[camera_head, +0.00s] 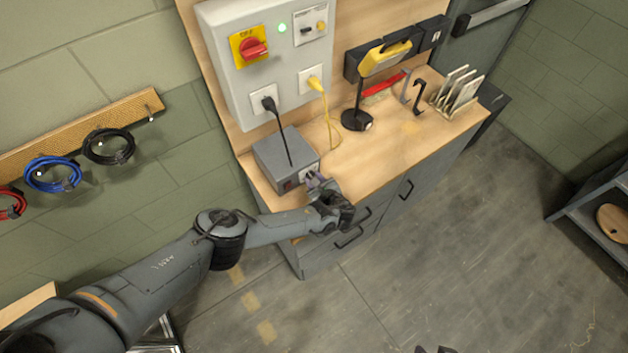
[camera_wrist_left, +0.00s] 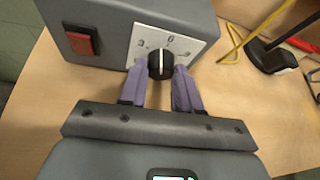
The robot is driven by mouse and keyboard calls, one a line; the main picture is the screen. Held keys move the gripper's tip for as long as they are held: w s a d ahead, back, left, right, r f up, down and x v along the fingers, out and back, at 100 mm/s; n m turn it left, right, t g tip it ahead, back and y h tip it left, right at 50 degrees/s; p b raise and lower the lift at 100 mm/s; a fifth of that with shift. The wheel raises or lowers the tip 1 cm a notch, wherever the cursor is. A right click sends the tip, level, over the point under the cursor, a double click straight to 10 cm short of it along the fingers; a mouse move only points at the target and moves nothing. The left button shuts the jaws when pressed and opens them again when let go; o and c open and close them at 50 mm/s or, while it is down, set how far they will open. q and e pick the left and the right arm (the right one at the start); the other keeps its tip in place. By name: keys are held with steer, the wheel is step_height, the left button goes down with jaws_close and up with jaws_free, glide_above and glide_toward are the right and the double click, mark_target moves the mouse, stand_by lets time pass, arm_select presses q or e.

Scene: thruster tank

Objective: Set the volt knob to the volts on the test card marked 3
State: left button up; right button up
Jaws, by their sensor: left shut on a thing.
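A grey power box (camera_head: 278,158) stands on the wooden bench; in the wrist view its white dial plate (camera_wrist_left: 186,47) faces my left gripper. The black volt knob (camera_wrist_left: 160,66) sits on that plate, its white line pointing roughly up at the top mark. The small figures around it are hard to read. The purple fingers of my left gripper (camera_wrist_left: 161,84) are shut on the knob, one at each side. In the head view my left gripper (camera_head: 314,182) is at the box's front and hides the knob. No readable test card marked 3 shows.
A red switch (camera_wrist_left: 81,43) is left of the dial. A rack of upright plates (camera_head: 456,92) stands at the bench's right end. A black lamp-like stand (camera_head: 356,119) and a yellow cable (camera_head: 326,105) are right of the box. Dark tips, perhaps my right gripper, show at the bottom edge.

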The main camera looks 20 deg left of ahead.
arm_select(q)
steer(key=shift+m, duration=0.4)
steer(key=o, duration=1)
steer(key=shift+w+d, duration=0.1)
steer(key=shift+o, duration=0.2)
steer(key=shift+d+r, duration=0.15)
steer(key=p+v, duration=0.1)
steer(key=v, duration=0.9)
steer(key=shift+d, duration=0.15)
